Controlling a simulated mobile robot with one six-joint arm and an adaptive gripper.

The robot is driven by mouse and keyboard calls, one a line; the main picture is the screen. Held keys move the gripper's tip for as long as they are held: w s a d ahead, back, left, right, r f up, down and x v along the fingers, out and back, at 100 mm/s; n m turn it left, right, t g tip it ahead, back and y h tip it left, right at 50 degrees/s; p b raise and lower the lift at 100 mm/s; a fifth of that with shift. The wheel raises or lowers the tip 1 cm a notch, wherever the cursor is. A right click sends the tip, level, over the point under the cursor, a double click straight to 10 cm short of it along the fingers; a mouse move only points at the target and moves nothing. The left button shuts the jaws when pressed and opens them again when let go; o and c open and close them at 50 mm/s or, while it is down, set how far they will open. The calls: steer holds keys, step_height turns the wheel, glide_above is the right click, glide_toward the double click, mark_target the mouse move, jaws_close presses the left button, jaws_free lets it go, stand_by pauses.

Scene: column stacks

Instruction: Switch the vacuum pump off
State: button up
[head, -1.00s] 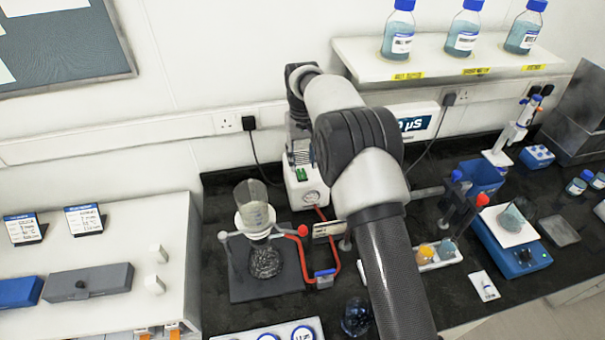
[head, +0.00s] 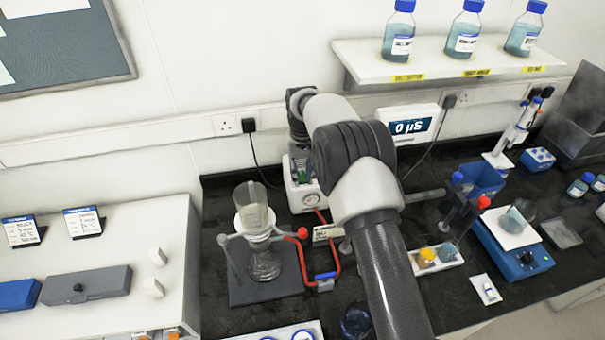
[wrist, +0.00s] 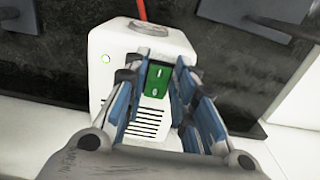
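The vacuum pump (head: 306,199) is a white box with a round gauge, standing at the back of the black bench behind the glass filter set. In the wrist view its pale housing (wrist: 101,80) carries a green rocker switch (wrist: 156,82), dark vent slots and a small lit green light (wrist: 106,58). My gripper (wrist: 164,62) is over the pump with its fingers apart, one on each side of the switch, and nothing between them. I cannot tell whether the fingers touch the housing, or which way the rocker is tipped. My arm hides part of the pump's surroundings in the head view.
The glass filter funnel and flask (head: 257,225) stand in front of the pump, with a red hose (head: 333,262) beside them. A bottle shelf (head: 440,66) hangs above. A white cabinet (head: 150,225) lies left.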

mark_target(302, 177)
jaws_close()
steer(key=p, duration=0.2)
steer(key=shift+w+r+g+p, duration=0.2)
steer(key=shift+g+p, duration=0.15)
steer(key=shift+g, duration=0.05)
steer(key=shift+f+p, duration=0.1)
steer(key=shift+p, duration=0.2)
steer(key=shift+o, duration=2.3)
jaws_free()
step_height(302, 177, up, 7)
steer(key=shift+w+r, duration=0.2)
steer(key=shift+w, duration=0.1)
